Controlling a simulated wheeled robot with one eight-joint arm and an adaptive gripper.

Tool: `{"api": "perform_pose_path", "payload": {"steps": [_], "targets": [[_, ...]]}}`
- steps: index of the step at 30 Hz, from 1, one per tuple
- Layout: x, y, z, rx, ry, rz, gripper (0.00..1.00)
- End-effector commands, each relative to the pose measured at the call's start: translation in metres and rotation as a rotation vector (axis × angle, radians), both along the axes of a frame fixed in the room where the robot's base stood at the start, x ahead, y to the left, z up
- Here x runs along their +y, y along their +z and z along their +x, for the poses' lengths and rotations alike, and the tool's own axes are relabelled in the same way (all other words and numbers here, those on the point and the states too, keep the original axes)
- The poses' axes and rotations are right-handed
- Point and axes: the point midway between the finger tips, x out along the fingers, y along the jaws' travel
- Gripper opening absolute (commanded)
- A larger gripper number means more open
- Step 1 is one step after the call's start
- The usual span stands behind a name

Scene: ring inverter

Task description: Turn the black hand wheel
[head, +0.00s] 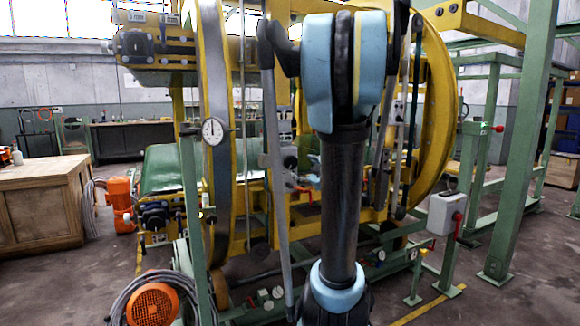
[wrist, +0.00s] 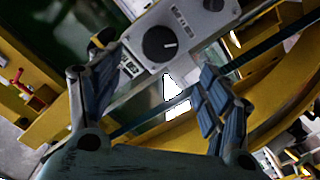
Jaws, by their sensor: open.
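In the wrist view, a round black knob (wrist: 160,43) with a white mark is mounted on a grey panel (wrist: 196,22). It may be the black hand wheel, but I cannot be sure. My gripper (wrist: 156,62) is open, with its two dark padded fingers spread to either side of the knob in the picture. Nothing is between the fingers, and they appear apart from the knob. In the head view, my blue and black arm fills the centre and hides my gripper and whatever is directly behind it.
The large yellow ring machine (head: 222,170) stands close around my arm. A round gauge (head: 213,131) is on its left. An orange motor (head: 153,304) sits low in front. Floor shows left by the wooden crate (head: 40,205).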

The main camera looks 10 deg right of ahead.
Motion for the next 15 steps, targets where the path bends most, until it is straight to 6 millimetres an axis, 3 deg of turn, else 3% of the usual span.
{"api": "perform_pose_path", "payload": {"steps": [15], "targets": [[0.024,0.0,0.07,0.001,0.004,0.001,0.71]]}}
